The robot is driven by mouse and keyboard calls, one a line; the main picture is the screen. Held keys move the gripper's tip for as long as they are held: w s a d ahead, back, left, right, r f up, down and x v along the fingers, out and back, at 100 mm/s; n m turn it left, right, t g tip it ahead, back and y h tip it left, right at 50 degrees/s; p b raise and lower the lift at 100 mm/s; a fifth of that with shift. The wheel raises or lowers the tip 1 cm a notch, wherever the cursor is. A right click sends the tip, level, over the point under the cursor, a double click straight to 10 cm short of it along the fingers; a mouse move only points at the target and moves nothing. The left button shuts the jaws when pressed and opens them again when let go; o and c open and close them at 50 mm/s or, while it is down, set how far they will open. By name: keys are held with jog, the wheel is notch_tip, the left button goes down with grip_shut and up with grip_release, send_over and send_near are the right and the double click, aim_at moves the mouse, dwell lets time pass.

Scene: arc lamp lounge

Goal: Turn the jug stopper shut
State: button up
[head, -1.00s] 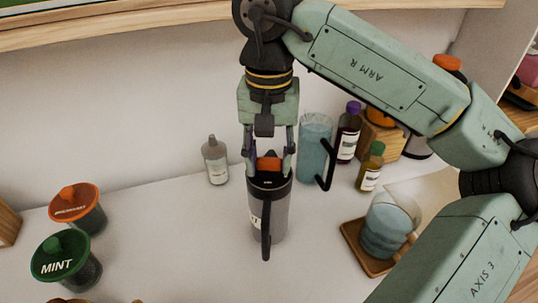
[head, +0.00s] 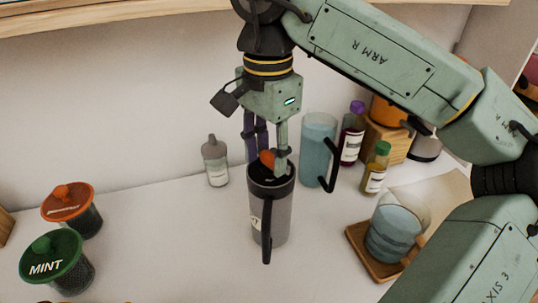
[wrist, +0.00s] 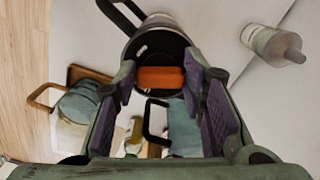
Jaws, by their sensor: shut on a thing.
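A tall grey jug (head: 272,222) with a dark handle and a black top stands upright on the white counter. The handle points toward the front. Its stopper has an orange grip tab (head: 266,157), which also shows in the wrist view (wrist: 160,77) across the black top. My gripper (head: 268,164) is above the jug, pointing down, shut on the orange tab with one purple-padded finger on each side. In the head view the fingers hide part of the tab.
A blue jug (head: 318,150) with a dark handle stands close at the right. Behind are a grey bottle (head: 215,160) and small capped bottles. A glass pitcher (head: 388,228) sits on a wooden tray (head: 360,238). Two lidded jars stand at left; the front-middle counter is clear.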

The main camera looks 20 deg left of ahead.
aim_at(267, 156)
jog(key=m+b, duration=0.1)
jog(key=m, duration=0.3)
jog(key=shift+w+m, duration=0.1)
jog(key=shift+m, duration=0.2)
jog(key=m, duration=0.4)
jog(key=shift+w+a, duration=0.1)
jog(key=shift+m, duration=0.3)
jog(key=o, duration=1.2)
jog(key=shift+c, duration=0.2)
notch_tip(267, 156, up, 8)
jog(key=shift+f, duration=0.25)
